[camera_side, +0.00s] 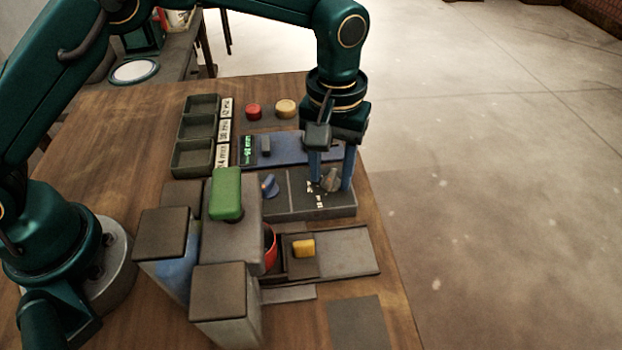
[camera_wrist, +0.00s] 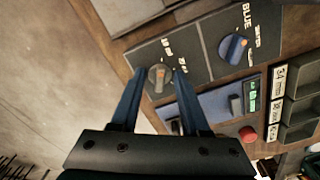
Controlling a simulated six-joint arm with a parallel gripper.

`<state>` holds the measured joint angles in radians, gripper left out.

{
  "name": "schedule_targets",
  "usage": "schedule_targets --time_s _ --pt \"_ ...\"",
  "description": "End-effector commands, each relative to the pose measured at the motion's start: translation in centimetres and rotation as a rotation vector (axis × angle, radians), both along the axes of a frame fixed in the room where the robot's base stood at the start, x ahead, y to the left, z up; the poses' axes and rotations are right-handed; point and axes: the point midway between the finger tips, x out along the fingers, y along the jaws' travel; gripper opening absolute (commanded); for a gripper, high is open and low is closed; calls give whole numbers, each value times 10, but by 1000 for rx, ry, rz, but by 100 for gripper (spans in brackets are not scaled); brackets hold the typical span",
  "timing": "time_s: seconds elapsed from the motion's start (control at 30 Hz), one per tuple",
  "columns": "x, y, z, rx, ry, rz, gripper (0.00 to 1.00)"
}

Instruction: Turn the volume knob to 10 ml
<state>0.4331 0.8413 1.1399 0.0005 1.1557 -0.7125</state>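The grey volume knob (camera_side: 331,181) sits on the right half of a dark grey panel (camera_side: 341,206), with small white marks to its left. It also shows in the wrist view (camera_wrist: 159,78), with white labels beside it; one seems to read 10 ml, but the others are too small to read surely. I cannot tell which mark the knob points at. My gripper (camera_side: 331,184) points down over the knob. Its two blue fingers are open, one on each side of the knob, in the wrist view too (camera_wrist: 159,72). I cannot tell whether either finger touches it.
A blue selector knob (camera_wrist: 233,48), labelled BLUE and WATER, sits on the same panel. A blue panel with a grey slider (camera_side: 265,146) and green display lies behind. Red (camera_side: 253,111) and yellow (camera_side: 286,108) buttons stand farther back. A green block (camera_side: 226,194) tops grey housings at left.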

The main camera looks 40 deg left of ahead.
Motion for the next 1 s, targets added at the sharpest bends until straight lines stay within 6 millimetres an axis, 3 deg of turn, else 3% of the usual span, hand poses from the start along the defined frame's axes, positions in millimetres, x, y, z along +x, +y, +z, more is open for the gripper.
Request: schedule_targets --time_s 0.27,0.7,1.0 --pt "0 0 1 0 2 -2 45" --pt "0 0 49 0 1 -1 45" --pt "0 0 51 0 2 0 45"
